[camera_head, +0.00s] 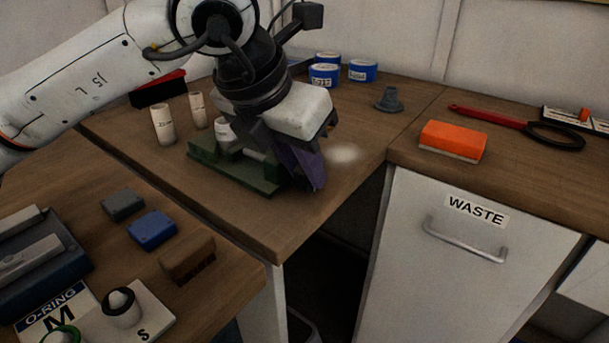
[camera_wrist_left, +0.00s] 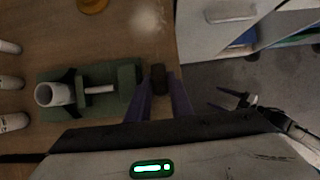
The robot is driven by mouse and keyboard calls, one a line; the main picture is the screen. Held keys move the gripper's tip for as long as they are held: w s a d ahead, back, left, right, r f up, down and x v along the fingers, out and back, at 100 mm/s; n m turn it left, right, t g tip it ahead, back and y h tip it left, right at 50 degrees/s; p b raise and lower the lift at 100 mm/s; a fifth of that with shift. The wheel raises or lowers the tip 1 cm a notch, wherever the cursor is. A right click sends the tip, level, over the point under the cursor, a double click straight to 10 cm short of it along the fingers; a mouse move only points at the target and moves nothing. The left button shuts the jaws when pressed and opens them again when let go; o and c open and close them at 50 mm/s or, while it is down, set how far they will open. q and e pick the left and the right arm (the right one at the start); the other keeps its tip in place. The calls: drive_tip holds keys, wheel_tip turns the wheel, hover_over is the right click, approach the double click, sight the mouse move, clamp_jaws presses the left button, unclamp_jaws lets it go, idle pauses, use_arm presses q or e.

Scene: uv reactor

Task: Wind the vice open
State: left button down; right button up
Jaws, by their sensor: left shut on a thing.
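The green vice (camera_head: 232,172) sits near the front edge of the back-left wooden bench. In the left wrist view the vice (camera_wrist_left: 125,85) shows from above, with a pale screw rod (camera_wrist_left: 100,89) along its middle. My left gripper (camera_head: 308,172) has purple fingers and is shut on this handle, which the fingers hide in the head view. My right gripper (camera_wrist_left: 236,99) appears small and dark in the wrist view, away from the vice.
White labelled bottles (camera_head: 162,125) stand left of the vice. An orange block (camera_head: 452,140) lies above the WASTE cabinet (camera_head: 450,270). A gap separates the benches in front.

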use_arm(q)
drive_tip(key=c, duration=1.9)
unclamp_jaws()
drive_tip(key=shift+o, duration=0.2)
drive_tip(key=shift+r, duration=0.15)
drive_tip(key=v, duration=1)
drive_tip(key=shift+p, duration=0.45)
drive_tip(key=shift+s+a, duration=0.1)
